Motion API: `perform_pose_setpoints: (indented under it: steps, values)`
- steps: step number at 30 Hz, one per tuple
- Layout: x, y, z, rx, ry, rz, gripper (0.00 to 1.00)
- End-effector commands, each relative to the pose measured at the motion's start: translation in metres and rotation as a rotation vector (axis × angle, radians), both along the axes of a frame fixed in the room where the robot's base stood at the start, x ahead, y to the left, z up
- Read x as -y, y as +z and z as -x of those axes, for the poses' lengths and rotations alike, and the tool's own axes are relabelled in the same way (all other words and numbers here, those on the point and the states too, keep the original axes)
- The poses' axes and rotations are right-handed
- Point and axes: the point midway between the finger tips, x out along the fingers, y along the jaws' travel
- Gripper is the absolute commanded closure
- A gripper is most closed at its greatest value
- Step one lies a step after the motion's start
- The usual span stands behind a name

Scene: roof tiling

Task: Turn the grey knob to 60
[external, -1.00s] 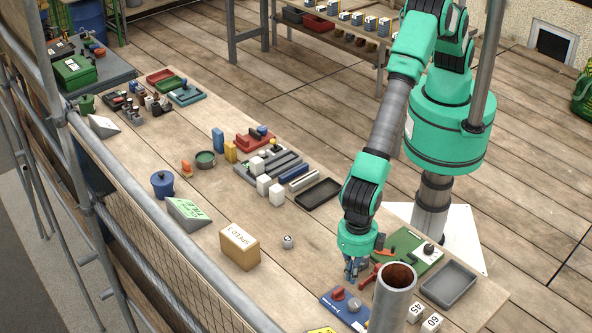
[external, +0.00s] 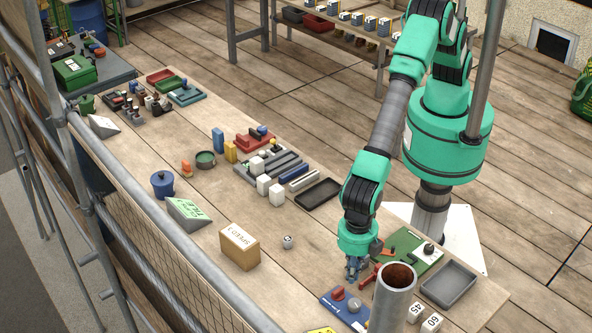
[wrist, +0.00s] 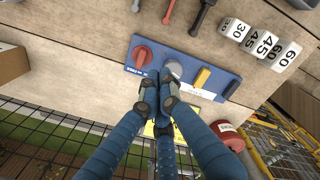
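The grey knob (external: 354,304) is on a blue panel (external: 333,302) near the front end of the bench. In the wrist view the grey knob (wrist: 175,67) sits mid-panel, partly covered by my fingertips; its pointer cannot be read. My gripper (external: 354,277) points down near the panel. Contact with the knob cannot be told.
The panel also carries a red knob (wrist: 141,56) and a yellow switch (wrist: 202,78). Number blocks (wrist: 263,43) lie beside it. A large upright pipe (external: 392,300) stands close to the panel. A grey tray (external: 448,283) and a cardboard box (external: 239,246) are nearby.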

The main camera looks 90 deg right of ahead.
Motion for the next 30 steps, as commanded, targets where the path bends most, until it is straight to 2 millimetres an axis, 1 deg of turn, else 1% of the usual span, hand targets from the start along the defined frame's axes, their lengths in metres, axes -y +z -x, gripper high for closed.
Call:
perform_pose_setpoints:
  steps: [6,19,23,30]
  values:
    - [0.0,0.002,0.0,0.0,-0.064,0.0,1.0]
    - [0.0,0.0,0.0,0.0,-0.065,0.0,1.0]
    - [0.0,-0.005,0.0,0.0,-0.065,0.0,1.0]
    - [0.0,-0.024,0.0,0.0,-0.065,0.0,1.0]
